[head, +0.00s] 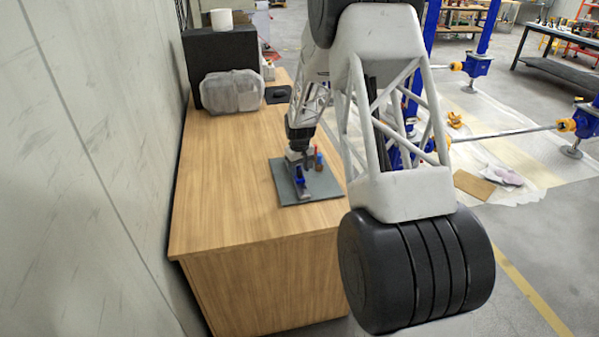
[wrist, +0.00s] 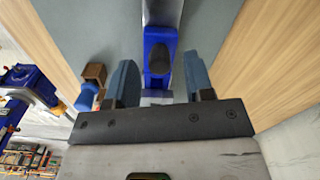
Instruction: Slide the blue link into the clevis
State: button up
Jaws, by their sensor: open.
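The blue link (wrist: 157,42) shows in the wrist view as a blue part with a dark oval on it, below a silver-grey bar (wrist: 162,10). It lies between the two fingers of my gripper (wrist: 160,84), with a gap on each side. My gripper is open and holds nothing. In the head view my gripper (head: 298,163) is low over the grey mat (head: 288,195), and a blue part (head: 299,182) shows just below it. The clevis cannot be told apart clearly; the silver bar may belong to it.
A small brown block (wrist: 95,72) and a blue piece (wrist: 86,98) stand left of my gripper in the wrist view. A red-topped item (head: 316,150) stands right of it in the head view. The wooden bench (head: 235,190) is clear left of the mat; a clear container (head: 232,92) stands behind.

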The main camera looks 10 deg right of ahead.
aim_at(300, 171)
jog(key=shift+r, duration=2.95)
jog(key=m, duration=0.3)
jog(key=r+m, duration=0.1)
jog(key=m, duration=0.2)
jog(key=shift+f, duration=0.1)
jog(key=shift+f, duration=3.8)
grip_shut()
